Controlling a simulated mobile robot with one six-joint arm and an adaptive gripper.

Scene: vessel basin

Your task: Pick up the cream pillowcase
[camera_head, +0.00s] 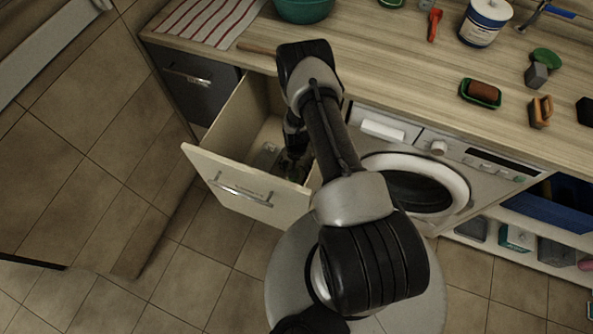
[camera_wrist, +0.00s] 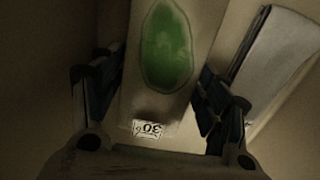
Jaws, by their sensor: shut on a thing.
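The cream pillowcase (camera_wrist: 150,106) lies between my fingers in the wrist view as a flat, dim beige piece. It has a large green oval patch and a small white tag reading 30. My gripper (camera_wrist: 152,88) is shut on it, with one finger at each side.
A pale folded cloth (camera_wrist: 278,58) lies right of my gripper in the wrist view. The drawer walls are close around. The washing machine (camera_head: 385,130) stands to the right, below the worktop (camera_head: 400,65). The floor (camera_head: 215,245) before the drawer is clear.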

